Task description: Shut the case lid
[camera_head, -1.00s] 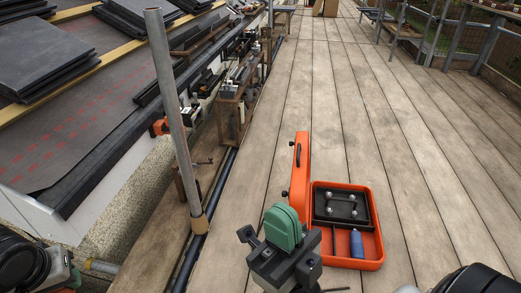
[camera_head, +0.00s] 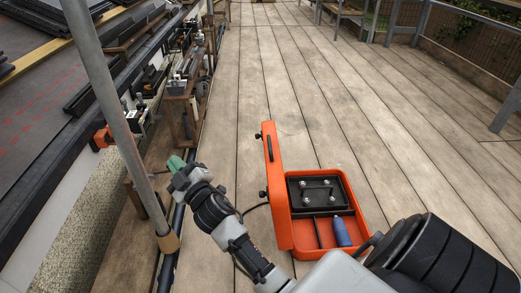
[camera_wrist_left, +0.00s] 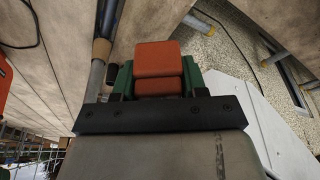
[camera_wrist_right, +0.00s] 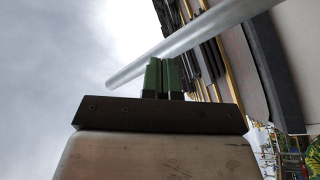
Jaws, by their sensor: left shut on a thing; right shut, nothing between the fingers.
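The orange case (camera_head: 372,205) sits open on the plank deck in the head view. Its lid (camera_head: 272,185) stands up on edge along the case's left side. My right gripper (camera_head: 176,163) reaches across to the left of the case, apart from the lid, near the grey pole. Its green fingers are together and empty in the right wrist view (camera_wrist_right: 162,78). My left gripper is outside the head view. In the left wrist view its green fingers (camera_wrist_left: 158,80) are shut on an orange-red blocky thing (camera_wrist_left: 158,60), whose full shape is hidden.
The case holds a black insert (camera_head: 318,192) with several silver knobs and a blue bottle (camera_head: 341,232). A grey upright pole (camera_head: 112,110) stands at left, before the roof edge. The planks (camera_head: 300,85) beyond the case are clear. Railings (camera_head: 450,30) line the right.

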